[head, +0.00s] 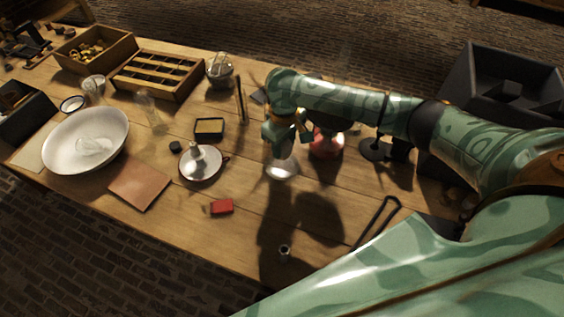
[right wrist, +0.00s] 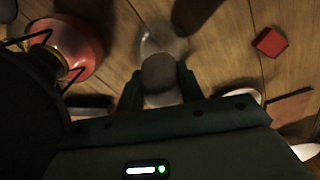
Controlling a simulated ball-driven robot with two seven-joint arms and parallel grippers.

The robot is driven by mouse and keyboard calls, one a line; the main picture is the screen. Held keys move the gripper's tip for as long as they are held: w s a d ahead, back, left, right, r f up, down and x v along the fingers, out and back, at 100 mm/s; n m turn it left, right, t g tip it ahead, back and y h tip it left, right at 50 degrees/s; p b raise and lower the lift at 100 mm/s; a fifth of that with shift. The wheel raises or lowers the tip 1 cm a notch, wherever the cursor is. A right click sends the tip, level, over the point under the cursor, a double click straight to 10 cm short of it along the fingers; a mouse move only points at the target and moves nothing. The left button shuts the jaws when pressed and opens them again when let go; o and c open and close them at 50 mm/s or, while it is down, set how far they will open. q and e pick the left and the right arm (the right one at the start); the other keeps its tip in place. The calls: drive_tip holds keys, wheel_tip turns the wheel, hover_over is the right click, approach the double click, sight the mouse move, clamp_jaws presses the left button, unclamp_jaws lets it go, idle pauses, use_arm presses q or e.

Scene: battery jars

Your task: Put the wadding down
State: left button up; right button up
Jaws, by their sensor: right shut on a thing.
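My right gripper (head: 281,147) hangs over the middle of the table, pointing down. In the right wrist view its fingers (right wrist: 160,84) are shut on a rounded grey thing (right wrist: 160,73), which looks like the wadding. A clear glass piece (head: 282,168), seemingly a jar, is directly below the gripper in the head view. Its round glass edge also shows just beyond the wadding in the right wrist view (right wrist: 160,40). Whether the wadding touches the glass I cannot tell. In the head view the wadding is hidden by the gripper. My left gripper is not in view.
A red lantern-like object (head: 326,146) stands close right of the gripper. A candlestick dish (head: 187,174) is to the left, a small red box (head: 221,207) nearer the front. A white basin (head: 63,128) and brown sheet (head: 140,184) lie farther left.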

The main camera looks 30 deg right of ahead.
wheel_tip(320, 180, down, 7)
drive_tip(key=b, duration=0.3)
drive_tip(key=shift+d, duration=0.1)
drive_tip(key=shift+w+r, duration=0.1)
drive_tip(key=shift+r, duration=0.1)
drive_tip(key=shift+f, duration=0.1)
drive_tip(key=o, duration=0.9)
wheel_tip(320, 180, up, 12)
drive_tip(key=p, duration=0.6)
